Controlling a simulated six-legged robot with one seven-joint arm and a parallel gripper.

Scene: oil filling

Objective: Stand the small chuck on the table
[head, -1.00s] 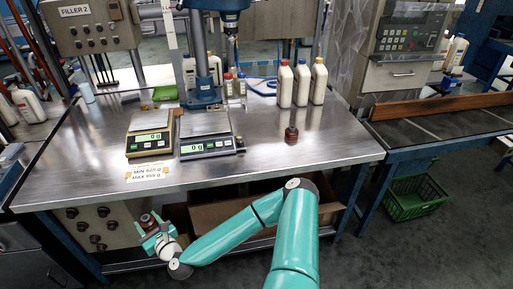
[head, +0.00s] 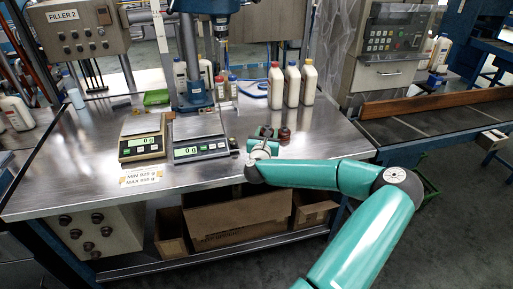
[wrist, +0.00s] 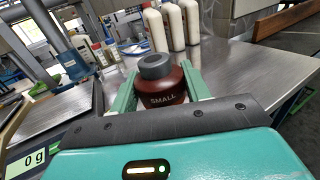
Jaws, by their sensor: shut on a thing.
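The small chuck (wrist: 162,86) is a dark red-brown round piece with a grey top and the word SMALL on its side. In the wrist view it is upright between the two green fingers of my gripper (wrist: 160,88), which is shut on it. In the head view my gripper (head: 266,140) is over the front right part of the steel table (head: 240,180), right of the scales. Its fingers largely hide the held chuck there. Whether the chuck's base touches the table cannot be seen.
Two scales, a tan one (head: 142,148) and a grey one (head: 201,150), stand to the left. White bottles (head: 292,85) stand behind. The table right of the gripper is clear.

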